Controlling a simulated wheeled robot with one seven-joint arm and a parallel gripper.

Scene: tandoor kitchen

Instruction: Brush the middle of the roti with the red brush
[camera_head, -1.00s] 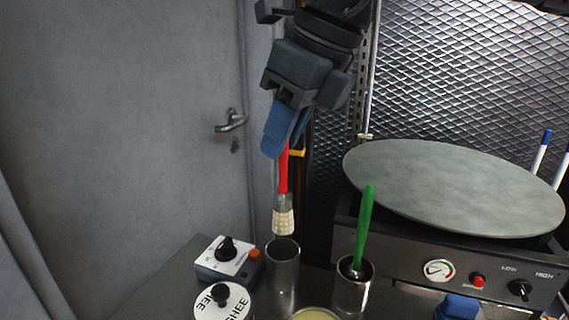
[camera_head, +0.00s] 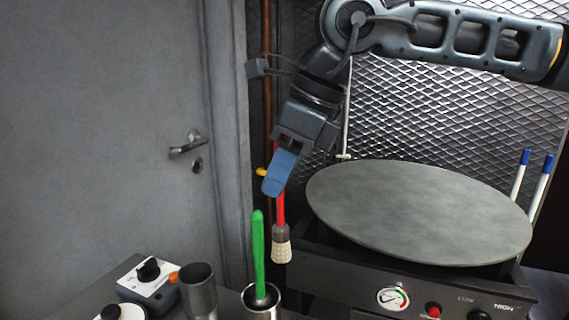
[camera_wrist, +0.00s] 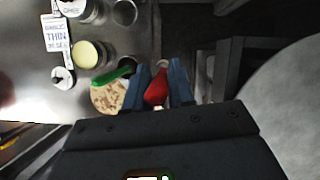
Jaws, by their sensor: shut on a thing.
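My gripper (camera_head: 281,172) is shut on the red brush (camera_head: 281,208), which hangs nearly upright with its pale bristles down. The bristles are in the air, in front of the griddle stand's left corner in the head view. In the wrist view, the blue fingers of my gripper (camera_wrist: 160,78) flank the red handle (camera_wrist: 155,93), seen end-on. The roti (camera_wrist: 106,99), a tan disc with brown spots, shows left of the fingers in the wrist view, partly hidden by the green brush and a finger. I cannot see the roti in the head view.
The green brush (camera_head: 258,250) stands in a metal cup (camera_head: 262,304), left of the red brush. An empty metal cup (camera_head: 198,292) and a dial box (camera_head: 147,280) are further left. The large round griddle (camera_head: 420,212) is at right. A pale-filled bowl (camera_wrist: 89,54) shows in the wrist view.

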